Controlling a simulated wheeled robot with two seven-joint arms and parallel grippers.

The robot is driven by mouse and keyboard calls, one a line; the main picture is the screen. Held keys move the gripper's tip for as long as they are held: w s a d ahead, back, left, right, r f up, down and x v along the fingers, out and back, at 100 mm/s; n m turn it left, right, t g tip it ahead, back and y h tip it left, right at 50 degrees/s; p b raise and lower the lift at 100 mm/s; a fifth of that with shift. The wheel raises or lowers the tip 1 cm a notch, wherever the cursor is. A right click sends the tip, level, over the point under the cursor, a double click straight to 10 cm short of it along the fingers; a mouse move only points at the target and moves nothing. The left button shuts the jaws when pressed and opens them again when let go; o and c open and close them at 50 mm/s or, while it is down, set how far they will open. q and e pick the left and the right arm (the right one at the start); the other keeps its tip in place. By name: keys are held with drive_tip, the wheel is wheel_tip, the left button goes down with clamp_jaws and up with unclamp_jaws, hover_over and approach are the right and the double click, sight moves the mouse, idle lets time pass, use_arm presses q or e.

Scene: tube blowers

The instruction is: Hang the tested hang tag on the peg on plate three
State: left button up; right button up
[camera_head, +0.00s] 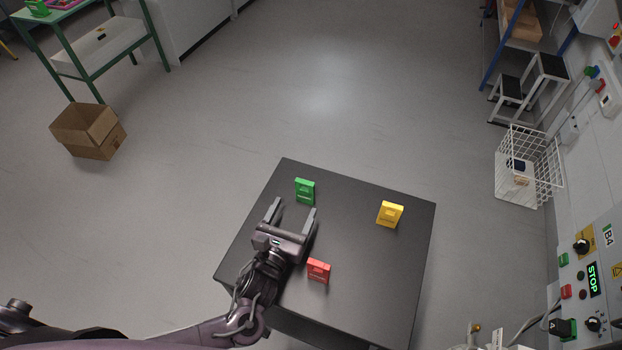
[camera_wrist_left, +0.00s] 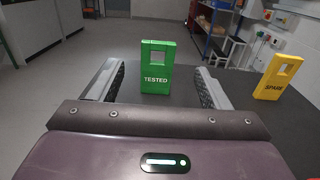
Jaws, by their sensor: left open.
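The green hang tag (camera_head: 305,190) stands upright near the far left edge of the dark table. In the left wrist view the green tag (camera_wrist_left: 156,68) reads TESTED and has a square hole in its upper part. My left gripper (camera_head: 296,211) is open and points at the green tag, which stands just ahead between the lines of its two fingers (camera_wrist_left: 157,88); nothing is held. No peg or plate three can be made out; a panel at the right carries the mark B4. My right gripper is not in view.
A yellow tag (camera_head: 390,213), marked SPARE in the wrist view (camera_wrist_left: 277,77), stands on the right of the table (camera_head: 350,290). A red tag (camera_head: 318,270) stands beside my left wrist. A control panel (camera_head: 590,275) with a STOP sign and a wire basket (camera_head: 528,165) are at the right.

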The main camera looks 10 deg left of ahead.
sight(304, 186)
use_arm(q)
drive_tip(key=shift+w+r, duration=0.1)
drive_tip(key=shift+w, duration=0.25)
drive_tip(key=shift+w+d+r+p, duration=0.1)
drive_tip(key=shift+w+p, duration=0.1)
drive_tip(key=shift+w, duration=0.35)
drive_tip(key=shift+w+d+r+p, duration=0.1)
drive_tip(key=shift+w+p, duration=0.1)
drive_tip(key=shift+w, duration=0.35)
drive_tip(key=w, duration=0.3)
drive_tip(key=shift+w+d+f+p, duration=0.2)
drive_tip(key=shift+w+p, duration=0.15)
drive_tip(key=shift+w+d, duration=0.1)
drive_tip(key=shift+w, duration=0.2)
drive_tip(key=c, duration=1.1)
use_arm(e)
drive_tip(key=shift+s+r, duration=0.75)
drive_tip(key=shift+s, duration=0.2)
use_arm(q)
drive_tip(key=shift+o, duration=0.2)
drive_tip(key=shift+r, duration=0.1)
